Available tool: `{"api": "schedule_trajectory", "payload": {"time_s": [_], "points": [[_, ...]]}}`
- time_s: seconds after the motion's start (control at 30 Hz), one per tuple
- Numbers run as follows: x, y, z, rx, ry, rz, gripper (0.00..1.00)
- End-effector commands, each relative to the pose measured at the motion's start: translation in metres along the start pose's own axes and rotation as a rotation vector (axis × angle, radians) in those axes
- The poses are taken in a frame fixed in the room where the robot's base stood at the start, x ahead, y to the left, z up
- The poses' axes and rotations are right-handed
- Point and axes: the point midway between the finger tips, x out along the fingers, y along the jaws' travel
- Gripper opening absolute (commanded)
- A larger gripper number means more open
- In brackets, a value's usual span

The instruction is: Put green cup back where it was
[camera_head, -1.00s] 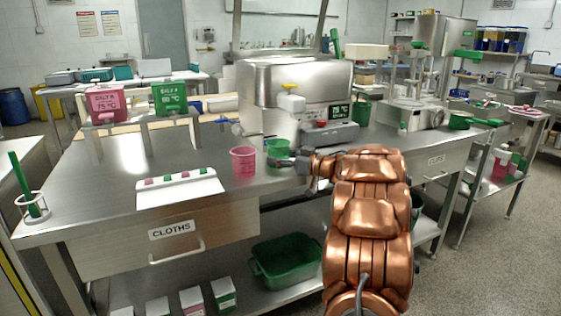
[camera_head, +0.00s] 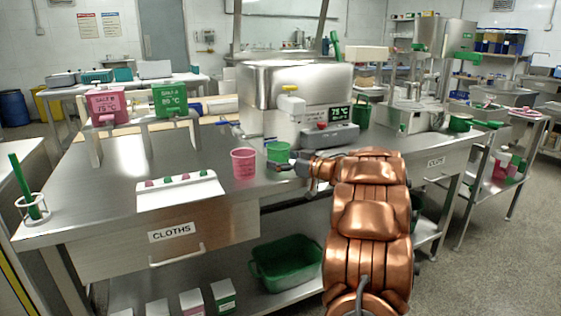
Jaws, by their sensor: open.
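The green cup (camera_head: 278,150) stands upright on the steel table, just right of a pink cup (camera_head: 243,163) and in front of the steel machine. My gripper (camera_head: 279,165) comes in from the right, low at the near side of the green cup. Its dark fingers are small in the picture and overlap the cup's lower edge. The gripper is open. I cannot tell whether a finger touches the cup.
A white board with pink and green pieces (camera_head: 179,189) lies at the left front of the table. Pink and green containers (camera_head: 170,99) stand on a rack behind. The steel machine (camera_head: 293,92) with a 75 °C display stands behind the cups.

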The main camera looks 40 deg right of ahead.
Motion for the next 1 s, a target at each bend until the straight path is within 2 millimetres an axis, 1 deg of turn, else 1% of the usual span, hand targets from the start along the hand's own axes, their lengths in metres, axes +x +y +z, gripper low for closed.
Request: {"api": "schedule_trajectory", "payload": {"time_s": [0.07,0.17,0.4,0.6,0.8,1.0], "points": [[-0.005,0.001,-0.003,0.000,0.000,0.002,0.93],[-0.018,0.001,-0.004,-0.001,0.000,0.004,0.93],[-0.065,0.002,-0.003,0.003,-0.002,0.005,0.93],[-0.099,0.001,-0.003,0.001,0.000,0.003,0.93],[-0.116,0.001,-0.002,-0.001,-0.001,0.002,0.93],[-0.120,0.000,-0.001,-0.001,0.000,0.000,0.93]]}}
